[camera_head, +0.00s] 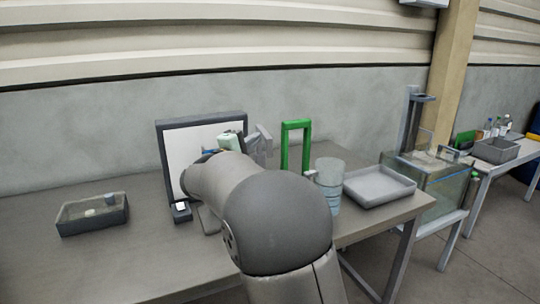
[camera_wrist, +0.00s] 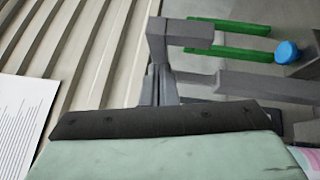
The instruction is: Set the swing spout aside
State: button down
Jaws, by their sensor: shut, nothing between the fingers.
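My gripper (camera_head: 262,142) is at the end of my arm, above the back of the bench and to the right of the framed white panel. It is shut and appears empty. In the wrist view its pale green and dark body fills the bottom, with grey parts (camera_wrist: 160,88) beyond it. A grey angled bar (camera_wrist: 185,35) shows past these, but I cannot tell whether it belongs to the swing spout. I cannot clearly pick out the spout in either view; my arm hides part of the bench. The green upright frame (camera_head: 284,146) stands just right of my gripper.
A clear jar (camera_head: 328,190) holding bluish liquid and a shallow grey tray (camera_head: 355,186) stand to the right. A grey bin (camera_head: 118,222) with small items is at the left. The framed panel (camera_head: 160,142) stands behind my arm. Bench between bin and panel is clear.

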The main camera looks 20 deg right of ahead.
jog(key=b, duration=0.1)
jog(key=d+b, duration=0.1)
jog(key=shift+s+d+f+b, duration=0.1)
jog(key=shift+s+d+b, duration=0.1)
jog(key=shift+s+b, duration=0.15)
jog(key=shift+d, duration=0.15)
